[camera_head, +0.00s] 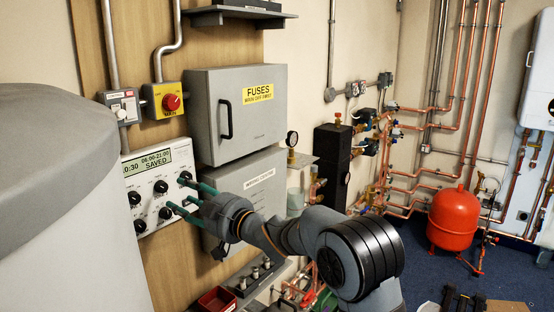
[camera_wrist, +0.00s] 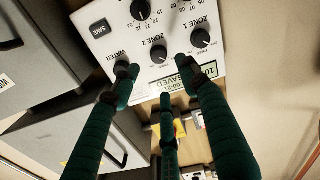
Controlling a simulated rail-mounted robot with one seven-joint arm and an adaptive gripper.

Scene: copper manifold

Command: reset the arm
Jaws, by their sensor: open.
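My arm reaches across the head view from the lower right. My gripper (camera_head: 183,194) is open, with its green fingers pointing left at a white control panel (camera_head: 142,167). The panel has black knobs and a display (camera_head: 150,163) that reads "SAVED". In the wrist view the fingers of my gripper (camera_wrist: 158,85) are spread apart in front of the panel (camera_wrist: 105,50), which appears upside down. One fingertip is close to the knob labelled WATER (camera_wrist: 124,72). I cannot tell whether it touches. Nothing is held between the fingers.
A grey fuse box (camera_head: 236,112) and a lower grey box (camera_head: 250,190) stand right beside the gripper. A yellow box with a red knob (camera_head: 172,102) is above. A large grey tank (camera_head: 60,200) fills the left. Copper pipes and a red vessel (camera_head: 454,217) are at right.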

